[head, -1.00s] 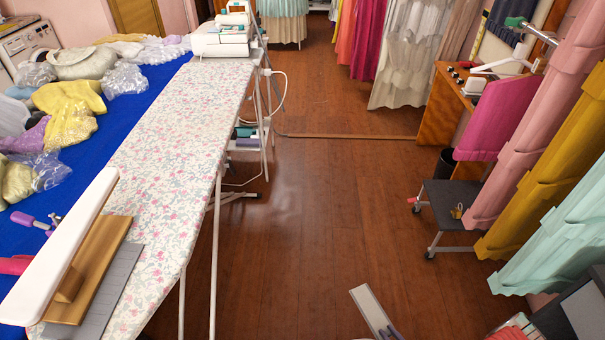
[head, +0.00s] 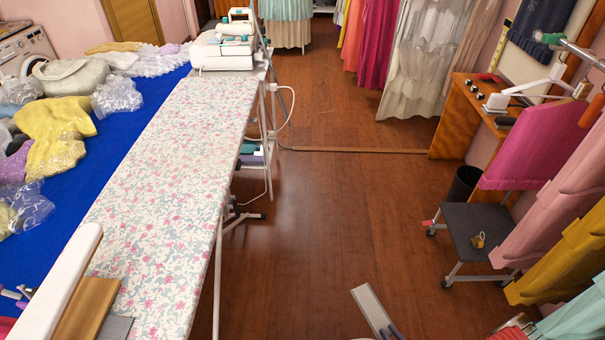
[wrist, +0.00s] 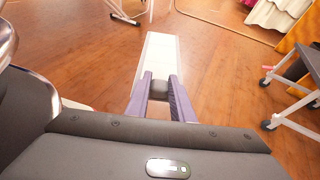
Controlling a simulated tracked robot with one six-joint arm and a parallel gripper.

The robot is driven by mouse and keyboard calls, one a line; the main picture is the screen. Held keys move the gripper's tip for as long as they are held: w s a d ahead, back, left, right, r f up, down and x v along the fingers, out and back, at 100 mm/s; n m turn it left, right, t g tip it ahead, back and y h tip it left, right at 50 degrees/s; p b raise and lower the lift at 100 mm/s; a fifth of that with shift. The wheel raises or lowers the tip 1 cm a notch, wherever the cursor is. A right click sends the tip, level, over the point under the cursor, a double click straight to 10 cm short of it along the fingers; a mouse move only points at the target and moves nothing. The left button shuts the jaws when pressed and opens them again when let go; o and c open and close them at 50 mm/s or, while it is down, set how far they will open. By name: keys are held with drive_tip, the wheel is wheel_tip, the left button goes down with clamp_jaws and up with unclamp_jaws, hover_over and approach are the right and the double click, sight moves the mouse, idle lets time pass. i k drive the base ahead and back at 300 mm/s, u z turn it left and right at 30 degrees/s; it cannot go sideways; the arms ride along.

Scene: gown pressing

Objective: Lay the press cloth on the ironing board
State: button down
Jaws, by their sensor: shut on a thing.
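The ironing board (head: 165,140) with a floral cover runs from front left to back in the head view. My gripper (wrist: 160,88) has purple fingers shut on a long, flat white piece, the press cloth (wrist: 158,58) as far as I can tell, which juts out ahead of it. In the head view the cloth (head: 371,308) is at the bottom, over the floor to the right of the board and apart from it. Only a small part of my gripper (head: 392,332) shows there.
A blue table (head: 75,185) with bagged garments lies left. A dark stool (head: 478,228) and hanging fabrics (head: 560,200) are right. The wooden floor (head: 325,220) between is clear.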

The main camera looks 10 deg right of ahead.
sight(175, 161)
drive_tip(key=z, duration=0.05)
drive_tip(key=i, duration=1.05)
drive_tip(key=u, duration=2.1)
